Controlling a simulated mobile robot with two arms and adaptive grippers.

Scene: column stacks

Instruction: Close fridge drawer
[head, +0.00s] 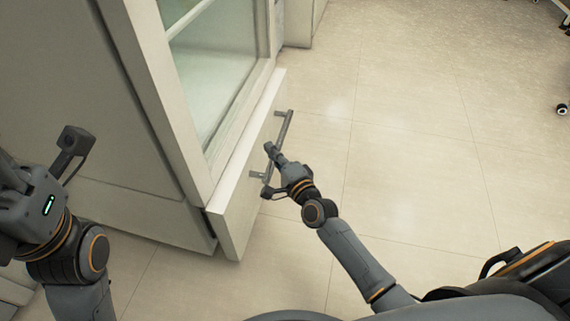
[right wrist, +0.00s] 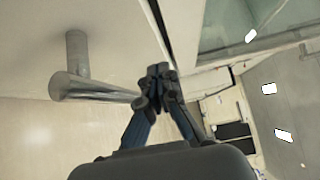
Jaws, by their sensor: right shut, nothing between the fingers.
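The fridge drawer (head: 240,205) stands a little way out under the glass-fronted fridge body (head: 150,100). Its front is pale and carries a grey bar handle (head: 284,130). My right gripper (head: 269,149) is at the drawer front, beside the handle. In the right wrist view its fingers (right wrist: 158,72) are together and empty, with the handle (right wrist: 95,88) to their left. I cannot tell whether the fingertips touch the drawer front. My left gripper (head: 8,170) is cut off at the left edge, left of the fridge's side; its fingertips do not show clearly.
Pale tiled floor (head: 400,150) lies clear to the right of the drawer. A castered chair base (head: 562,108) shows at the far right edge. Another pale cabinet (head: 300,20) stands beyond the fridge.

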